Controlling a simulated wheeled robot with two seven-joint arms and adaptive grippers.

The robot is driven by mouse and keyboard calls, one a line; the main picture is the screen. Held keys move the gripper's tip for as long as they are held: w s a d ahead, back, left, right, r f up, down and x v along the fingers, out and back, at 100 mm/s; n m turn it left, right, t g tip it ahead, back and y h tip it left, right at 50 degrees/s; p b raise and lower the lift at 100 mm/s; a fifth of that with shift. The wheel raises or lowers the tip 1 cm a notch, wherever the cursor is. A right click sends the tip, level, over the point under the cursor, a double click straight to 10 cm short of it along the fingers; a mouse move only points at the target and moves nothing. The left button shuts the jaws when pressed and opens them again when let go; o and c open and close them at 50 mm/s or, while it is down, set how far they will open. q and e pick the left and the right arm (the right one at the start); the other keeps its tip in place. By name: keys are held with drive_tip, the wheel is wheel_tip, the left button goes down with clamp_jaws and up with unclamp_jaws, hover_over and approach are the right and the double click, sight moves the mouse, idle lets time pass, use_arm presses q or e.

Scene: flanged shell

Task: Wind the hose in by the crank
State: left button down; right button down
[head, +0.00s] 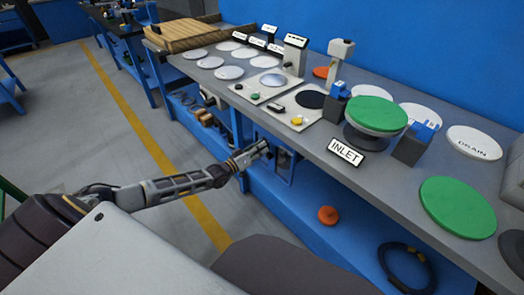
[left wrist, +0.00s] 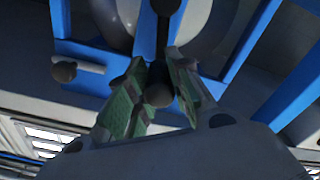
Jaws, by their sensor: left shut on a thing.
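My left gripper (head: 262,149) reaches to the front edge of the bench, beside a blue frame (head: 284,166) below the top. In the left wrist view, its green-padded fingers (left wrist: 160,82) are closed around a dark round knob (left wrist: 160,95). A dark bar (left wrist: 163,35) runs up from this knob; it looks like the crank. A grey rounded body (left wrist: 117,22), perhaps the reel, is behind it. The hose on the reel cannot be made out. My right gripper is not in view.
A second dark knob (left wrist: 64,71) on a pale shaft is left of the gripper. The bench top (head: 240,118) carries several discs, blue blocks and an INLET sign (head: 345,152). An orange disc (head: 328,215) and a dark coil (head: 405,268) lie on the lower shelf. Floor left is open.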

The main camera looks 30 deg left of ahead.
use_arm(q)
drive_tip(key=shift+d, duration=0.15)
drive_tip(key=c, duration=1.3)
unclamp_jaws()
drive_tip(key=shift+s, duration=0.1)
drive_tip(key=shift+s+a, duration=0.35)
drive_tip(key=shift+s, duration=0.2)
drive_tip(key=shift+v, duration=5.3)
